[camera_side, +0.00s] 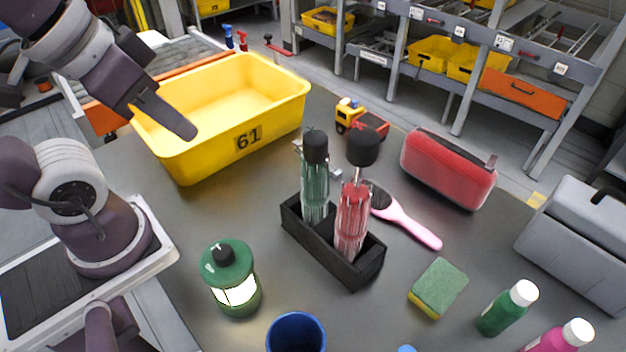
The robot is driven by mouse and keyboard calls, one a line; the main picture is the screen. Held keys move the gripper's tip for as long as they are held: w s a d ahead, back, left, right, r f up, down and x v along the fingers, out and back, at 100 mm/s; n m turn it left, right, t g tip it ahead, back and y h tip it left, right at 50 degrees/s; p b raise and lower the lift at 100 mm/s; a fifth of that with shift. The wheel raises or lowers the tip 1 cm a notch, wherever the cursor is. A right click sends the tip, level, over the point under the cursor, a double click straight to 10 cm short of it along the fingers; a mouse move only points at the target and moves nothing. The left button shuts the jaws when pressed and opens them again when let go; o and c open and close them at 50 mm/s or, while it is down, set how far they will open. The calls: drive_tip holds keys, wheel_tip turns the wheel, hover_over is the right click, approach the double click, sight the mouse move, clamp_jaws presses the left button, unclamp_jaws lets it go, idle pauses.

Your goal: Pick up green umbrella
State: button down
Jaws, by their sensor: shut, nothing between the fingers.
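The green umbrella (315,185) is folded, with a black knob on top. It stands upright in the left part of a black holder (360,275) in the middle of the table. A red folded umbrella (352,215) with a black knob stands right beside it in the same holder. My gripper (187,131) is at the upper left, over the yellow bin (210,155), well to the left of the green umbrella and apart from it. It is shut and empty. The lower ends of both umbrellas are hidden by the holder's walls.
A green lantern (232,278) and a blue cup (296,335) stand in front. A pink hairbrush (410,222), a toy truck (360,120) and a red case (447,170) lie behind and right. A sponge (438,287), bottles (507,307) and a grey toolbox (575,245) are at right.

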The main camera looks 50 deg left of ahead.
drive_tip(key=c, duration=0.6)
unclamp_jaws()
